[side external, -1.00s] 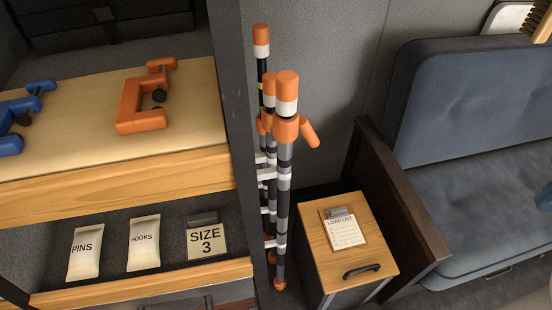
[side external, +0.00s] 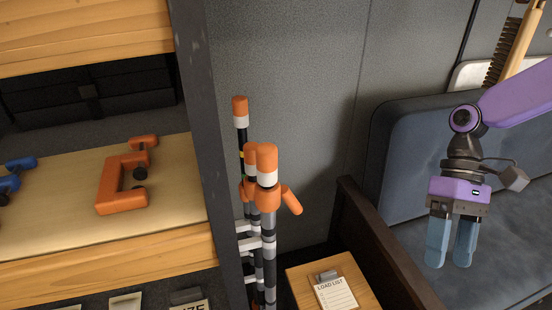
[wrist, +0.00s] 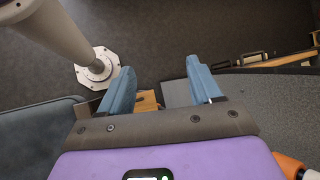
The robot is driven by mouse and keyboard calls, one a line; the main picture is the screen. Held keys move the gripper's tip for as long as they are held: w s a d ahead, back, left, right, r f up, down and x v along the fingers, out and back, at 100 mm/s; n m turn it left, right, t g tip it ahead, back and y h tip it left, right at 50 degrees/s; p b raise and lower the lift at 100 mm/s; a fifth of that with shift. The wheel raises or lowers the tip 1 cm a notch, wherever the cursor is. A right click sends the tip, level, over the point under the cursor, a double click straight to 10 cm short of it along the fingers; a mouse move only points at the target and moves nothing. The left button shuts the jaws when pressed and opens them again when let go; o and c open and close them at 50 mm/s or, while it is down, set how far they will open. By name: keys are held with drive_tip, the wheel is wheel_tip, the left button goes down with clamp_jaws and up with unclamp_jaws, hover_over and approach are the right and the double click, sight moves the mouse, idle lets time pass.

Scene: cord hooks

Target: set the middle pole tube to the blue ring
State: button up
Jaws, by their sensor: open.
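Three upright poles stand close together in the side view. The back pole (side external: 240,122) has an orange cap, a white band, and yellow and green rings. The middle pole (side external: 251,163) is orange-topped and largely hidden behind the front pole (side external: 267,205), which has an orange cap and an orange side handle. I cannot make out a blue ring. My gripper (side external: 449,262) hangs fingers down over the blue-grey seat, well right of the poles, open and empty. Its spread blue fingers (wrist: 160,68) also show in the wrist view.
A dark post (side external: 205,150) and wooden shelf (side external: 100,262) with orange and blue clamps stand left of the poles. A small wooden cabinet (side external: 297,283) with a load list (side external: 334,294) and a dark wooden panel (side external: 375,240) lie between poles and gripper. A brush (side external: 520,40) hangs upper right.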

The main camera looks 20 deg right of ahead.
drive_tip(key=w+a+m+y, duration=0.4)
drive_tip(key=w+a+m, duration=0.1)
drive_tip(key=w, duration=0.2)
drive_tip(key=m+t+y, duration=0.9)
drive_tip(key=m+t, duration=0.1)
drive_tip(key=m, duration=0.6)
approach(252, 158)
drive_tip(key=shift+n, duration=0.3)
drive_tip(key=w+a, duration=0.1)
drive_tip(key=a, duration=0.2)
drive_tip(key=w+a+f, duration=0.1)
drive_tip(key=a, duration=0.2)
drive_tip(key=w+a, duration=0.1)
drive_tip(key=a, duration=0.2)
drive_tip(key=shift+w+a+f, duration=0.2)
drive_tip(key=shift+a+f, duration=0.05)
drive_tip(key=shift+f, duration=0.15)
